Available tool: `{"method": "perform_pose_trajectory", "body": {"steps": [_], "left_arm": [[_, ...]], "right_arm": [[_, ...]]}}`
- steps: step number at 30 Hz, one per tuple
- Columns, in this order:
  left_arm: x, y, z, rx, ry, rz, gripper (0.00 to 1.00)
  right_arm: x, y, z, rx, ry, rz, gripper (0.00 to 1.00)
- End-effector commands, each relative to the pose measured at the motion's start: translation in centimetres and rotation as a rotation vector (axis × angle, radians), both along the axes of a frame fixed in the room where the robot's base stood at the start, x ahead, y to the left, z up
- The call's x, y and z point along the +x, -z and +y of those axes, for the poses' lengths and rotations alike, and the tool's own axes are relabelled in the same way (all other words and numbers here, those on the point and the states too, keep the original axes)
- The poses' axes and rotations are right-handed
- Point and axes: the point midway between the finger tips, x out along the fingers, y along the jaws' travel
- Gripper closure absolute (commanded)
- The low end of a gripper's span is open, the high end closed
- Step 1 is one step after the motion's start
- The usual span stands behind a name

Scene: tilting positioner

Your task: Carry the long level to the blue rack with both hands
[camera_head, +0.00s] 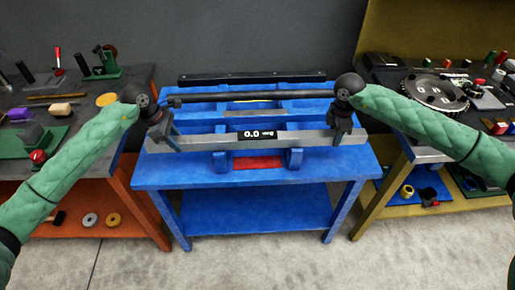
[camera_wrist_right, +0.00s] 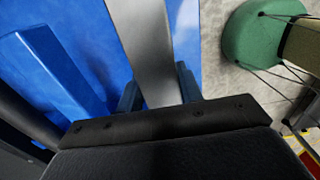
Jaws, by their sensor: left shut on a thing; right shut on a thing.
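The long level (camera_head: 210,141) is a silver bar with a dark display reading 0.0 deg. It lies crosswise, roughly horizontal, over the front of the blue rack (camera_head: 160,175). My left gripper (camera_head: 165,138) is shut on its left end. My right gripper (camera_head: 341,130) is shut near its right end. In the right wrist view the level (camera_wrist_right: 147,45) runs between the fingers of my right gripper (camera_wrist_right: 158,90). Blue rack supports (camera_head: 294,159) show just below the level. I cannot tell whether the level touches them.
A dark bar (camera_head: 250,77) lies at the back of the rack, and a red patch (camera_head: 258,163) shows under the level. A cluttered orange-framed bench (camera_head: 115,195) stands left. A yellow-framed bench (camera_head: 375,205) with a gear disc (camera_head: 434,92) stands right.

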Motion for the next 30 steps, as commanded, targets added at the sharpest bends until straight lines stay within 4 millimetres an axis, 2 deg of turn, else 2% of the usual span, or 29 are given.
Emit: {"method": "perform_pose_trajectory", "body": {"steps": [7, 8, 10, 11, 22, 26, 30], "left_arm": [[0.0, 1.0, 0.0, -0.001, 0.001, -0.001, 1.00], [0.0, 0.8, 0.0, -0.001, 0.000, 0.000, 0.58], [0.0, 0.8, 0.0, 0.000, 0.000, 0.000, 0.44], [0.0, 0.8, 0.0, 0.000, 0.000, 0.000, 0.42], [0.0, 0.3, 0.2, 0.000, 0.000, -0.001, 0.42], [0.1, -1.1, 0.8, 0.000, -0.001, -0.002, 0.42], [0.1, -3.6, 1.9, 0.001, -0.001, -0.003, 0.42]], "right_arm": [[0.0, 1.0, 0.0, 0.001, -0.001, -0.002, 1.00], [0.0, 0.8, 0.0, 0.001, -0.001, 0.000, 0.58], [0.0, 0.8, 0.0, 0.000, 0.000, 0.000, 0.44], [0.0, 0.8, 0.0, 0.000, 0.000, 0.000, 0.42], [0.0, 0.8, 0.0, 0.000, 0.000, 0.000, 0.42], [0.0, 0.8, 0.0, 0.000, 0.000, 0.000, 0.42], [0.0, 0.8, 0.0, 0.000, 0.000, 0.000, 0.42]]}}
